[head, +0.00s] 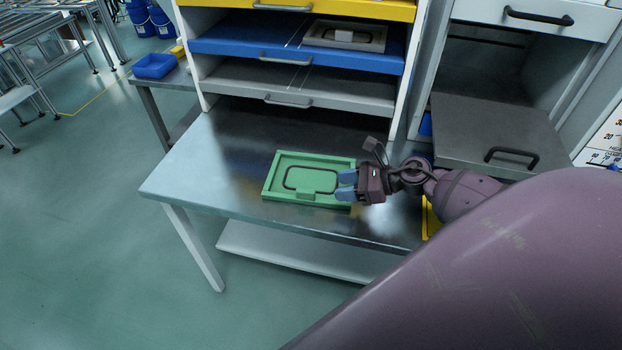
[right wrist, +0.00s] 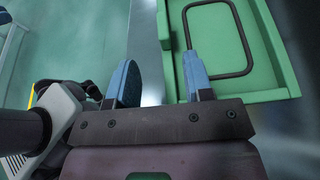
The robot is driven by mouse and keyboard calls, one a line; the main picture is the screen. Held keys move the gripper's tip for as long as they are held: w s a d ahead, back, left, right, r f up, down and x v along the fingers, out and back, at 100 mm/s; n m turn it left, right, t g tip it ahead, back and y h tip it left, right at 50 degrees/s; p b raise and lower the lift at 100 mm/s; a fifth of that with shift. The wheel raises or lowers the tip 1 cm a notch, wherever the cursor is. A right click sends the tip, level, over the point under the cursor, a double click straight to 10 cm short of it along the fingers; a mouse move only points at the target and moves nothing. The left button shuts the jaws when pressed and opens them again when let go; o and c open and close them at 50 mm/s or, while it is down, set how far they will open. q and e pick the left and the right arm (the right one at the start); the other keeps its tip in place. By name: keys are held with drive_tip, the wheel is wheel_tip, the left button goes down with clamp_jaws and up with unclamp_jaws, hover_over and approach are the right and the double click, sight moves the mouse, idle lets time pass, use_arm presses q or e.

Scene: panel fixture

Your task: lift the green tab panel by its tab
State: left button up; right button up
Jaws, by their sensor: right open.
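The green panel (head: 283,196) lies flat on the metal table, a shallow tray shape with a raised rim and a dark rounded loop inside. A small raised green block (head: 306,197), seemingly its tab, is at the middle of its front edge. My right gripper (head: 346,186) is open at the panel's right end. In the right wrist view one blue finger of the right gripper (right wrist: 160,82) overlaps the green panel (right wrist: 262,60) and the other is outside its rim. I cannot tell whether they touch it. My left gripper is not in view.
The metal table (head: 195,170) is clear left of the panel. Behind it stands a rack with a grey shelf (head: 240,78) and a blue shelf (head: 225,42) holding a pale panel (head: 345,36). A grey handled board (head: 470,130) is at the right, near my right arm.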

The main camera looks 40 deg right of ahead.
sight(308, 190)
drive_tip(key=shift+w+a+f, duration=0.2)
drive_tip(key=shift+w+a, duration=0.05)
drive_tip(key=x, duration=0.3)
drive_tip(key=shift+w+a+f, duration=0.1)
drive_tip(key=shift+w+a, duration=0.1)
drive_tip(key=shift+a, duration=0.05)
drive_tip(key=shift+w+a+f, duration=0.35)
drive_tip(key=shift+w+a, duration=0.1)
drive_tip(key=shift+w, duration=0.05)
drive_tip(key=p+x, duration=0.1)
drive_tip(key=x, duration=0.3)
drive_tip(key=shift+w+a+f, duration=0.15)
drive_tip(key=shift+w+f, duration=0.1)
drive_tip(key=shift+w, duration=0.05)
clamp_jaws()
